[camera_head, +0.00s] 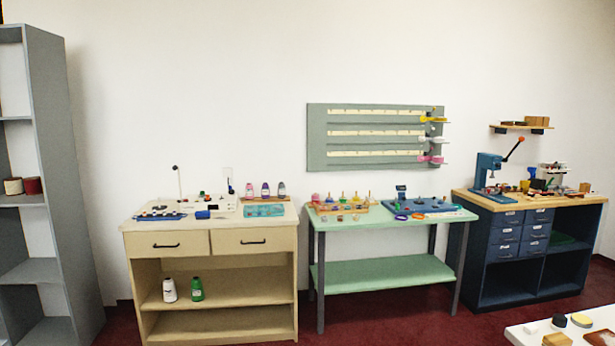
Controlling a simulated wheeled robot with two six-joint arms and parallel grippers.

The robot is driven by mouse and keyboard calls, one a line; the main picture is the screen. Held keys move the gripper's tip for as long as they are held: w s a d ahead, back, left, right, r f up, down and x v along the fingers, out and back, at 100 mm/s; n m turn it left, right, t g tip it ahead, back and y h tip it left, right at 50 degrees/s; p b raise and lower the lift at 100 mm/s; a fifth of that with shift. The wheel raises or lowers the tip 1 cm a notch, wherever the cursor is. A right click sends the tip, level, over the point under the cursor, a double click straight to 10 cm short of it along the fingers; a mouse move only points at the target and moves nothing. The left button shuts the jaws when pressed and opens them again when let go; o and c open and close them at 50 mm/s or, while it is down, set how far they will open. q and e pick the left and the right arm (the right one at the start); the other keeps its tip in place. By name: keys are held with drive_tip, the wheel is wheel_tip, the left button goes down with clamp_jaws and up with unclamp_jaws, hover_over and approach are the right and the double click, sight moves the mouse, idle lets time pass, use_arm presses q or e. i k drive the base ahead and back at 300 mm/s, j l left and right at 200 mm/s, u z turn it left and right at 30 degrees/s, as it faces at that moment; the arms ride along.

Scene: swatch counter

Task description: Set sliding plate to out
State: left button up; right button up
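Neither of my grippers shows in the head view. I cannot make out which part is the sliding plate; things are small at this distance. A white device (212,204) with small knobs and a thin upright rod stands on the beige cabinet (210,226) at left. A blue board (425,206) with small parts lies on the green table (340,222) in the middle.
A grey shelf (50,150) stands at far left. A grey wall panel (316,140) hangs above the green table, and a small wall shelf (508,127) hangs above the press. A white table corner (522,335) is at lower right. Red floor (390,325) shows in front.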

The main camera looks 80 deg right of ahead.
sight(497, 191)
drive_tip(key=l+z, duration=0.35)
drive_tip(key=z, duration=0.15)
drive_tip(key=l+z, duration=0.65)
drive_tip(key=z, duration=0.3)
drive_tip(key=i+l+z, duration=0.75)
drive_tip(key=i+l, duration=0.15)
drive_tip(key=i+l+z, duration=0.2)
drive_tip(key=i+z, duration=0.2)
drive_tip(key=i, duration=0.25)
drive_tip(key=i+l+z, duration=0.15)
drive_tip(key=i+z, duration=0.85)
drive_tip(key=i+j+z, duration=0.25)
drive_tip(key=z, duration=0.25)
drive_tip(key=i+l+z, duration=0.1)
drive_tip(key=i+l, duration=0.2)
drive_tip(key=i, duration=0.15)
drive_tip(key=i+l+z, duration=0.1)
drive_tip(key=i+l, duration=0.15)
drive_tip(key=i, duration=0.15)
drive_tip(key=i+l+z, duration=0.1)
drive_tip(key=i+l, duration=0.15)
drive_tip(key=i, duration=0.2)
drive_tip(key=i+l+u, duration=0.2)
drive_tip(key=i+l, duration=0.15)
drive_tip(key=l, duration=0.25)
drive_tip(key=i+l+u, duration=0.15)
drive_tip(key=l, duration=0.2)
